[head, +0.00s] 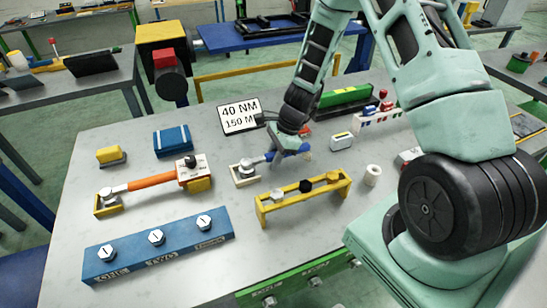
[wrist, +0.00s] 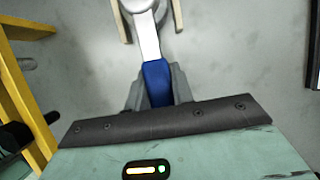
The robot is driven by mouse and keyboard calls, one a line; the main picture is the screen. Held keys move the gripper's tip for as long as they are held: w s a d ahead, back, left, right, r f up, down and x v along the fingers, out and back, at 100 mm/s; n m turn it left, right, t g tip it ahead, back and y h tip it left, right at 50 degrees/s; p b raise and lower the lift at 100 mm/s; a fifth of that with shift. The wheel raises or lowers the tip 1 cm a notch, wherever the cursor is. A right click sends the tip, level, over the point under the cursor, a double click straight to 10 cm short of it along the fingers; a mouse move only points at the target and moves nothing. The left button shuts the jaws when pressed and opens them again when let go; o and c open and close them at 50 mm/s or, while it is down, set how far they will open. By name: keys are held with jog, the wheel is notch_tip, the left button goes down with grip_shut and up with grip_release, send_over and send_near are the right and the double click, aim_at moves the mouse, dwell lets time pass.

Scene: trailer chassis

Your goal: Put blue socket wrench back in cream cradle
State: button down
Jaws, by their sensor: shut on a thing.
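The blue socket wrench (head: 261,159) has a silver head and shaft and a blue handle. My gripper (head: 284,152) is shut on its blue handle. The wrist view shows the handle (wrist: 157,85) between the two fingers (wrist: 159,92), with the silver shaft pointing away from me. The cream cradle (head: 238,182) is a small open frame on the grey table. The wrench head is over or within this cradle; I cannot tell whether it rests on it. In the wrist view the head lies between the cradle's two cream sides (wrist: 122,22), nearer the left one.
A yellow rack (head: 300,203) stands close in front of my gripper. An orange-handled wrench (head: 152,181) lies to the left, and a blue block with bolts (head: 160,245) is at front left. A "40 NM" sign (head: 240,114) stands behind. A white cylinder (head: 373,175) is to the right.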

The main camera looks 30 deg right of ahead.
dwell(0.7)
jog(key=c, duration=0.6)
grip_release()
jog(key=shift+c, duration=0.2)
jog(key=shift+r+p, duration=3.45)
jog(key=shift+r, duration=0.6)
